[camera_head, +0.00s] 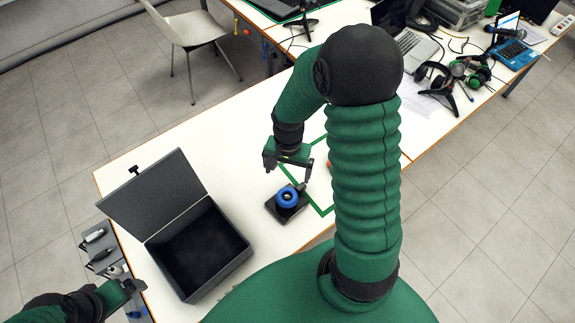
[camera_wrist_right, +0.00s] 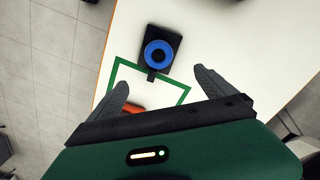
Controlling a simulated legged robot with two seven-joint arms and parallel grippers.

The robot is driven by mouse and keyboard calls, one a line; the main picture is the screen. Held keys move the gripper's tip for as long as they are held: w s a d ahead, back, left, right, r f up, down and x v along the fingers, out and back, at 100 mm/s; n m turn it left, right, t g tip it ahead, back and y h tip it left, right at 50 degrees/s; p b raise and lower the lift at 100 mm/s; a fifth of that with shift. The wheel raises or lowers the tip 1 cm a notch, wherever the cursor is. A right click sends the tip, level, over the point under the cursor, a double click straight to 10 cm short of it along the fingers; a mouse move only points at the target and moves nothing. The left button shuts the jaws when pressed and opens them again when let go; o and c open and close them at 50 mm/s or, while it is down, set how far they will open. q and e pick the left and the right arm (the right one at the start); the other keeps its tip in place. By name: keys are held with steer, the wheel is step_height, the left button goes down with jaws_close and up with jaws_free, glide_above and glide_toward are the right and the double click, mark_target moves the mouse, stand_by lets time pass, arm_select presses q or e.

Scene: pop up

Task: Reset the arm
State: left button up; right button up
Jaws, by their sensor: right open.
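My right gripper (camera_head: 287,176) is open over the table, just beyond a blue ring-shaped part (camera_head: 287,197) on a small black base (camera_head: 273,209). In the right wrist view the spread fingers of my right gripper (camera_wrist_right: 160,82) have nothing between them. There the blue ring (camera_wrist_right: 158,52) and its base (camera_wrist_right: 173,37) lie ahead of the fingertips, seemingly apart from them. My left gripper (camera_head: 132,287) is at the lower left, near the table's edge; its jaw opening is unclear.
A black box (camera_head: 222,275) with its lid (camera_head: 150,195) raised stands on the white table (camera_head: 235,150). A green taped outline (camera_head: 322,211) and an orange object (camera_wrist_right: 132,108) lie near the right gripper. Headphones (camera_head: 432,75), laptops and cables crowd the far right. A chair (camera_head: 190,28) stands behind.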

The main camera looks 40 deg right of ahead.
step_height(320, 180, up, 2)
steer(key=shift+r, duration=0.15)
steer(key=s+a+r+n+t, duration=0.2)
steer(key=a+r+n, duration=0.2)
steer(key=a+n, duration=0.7)
steer(key=shift+a+r+n+t, duration=0.2)
steer(key=shift+a+n+t, duration=0.1)
steer(key=shift+n, duration=0.1)
steer(key=shift+a, duration=0.15)
steer(key=shift+a, duration=0.2)
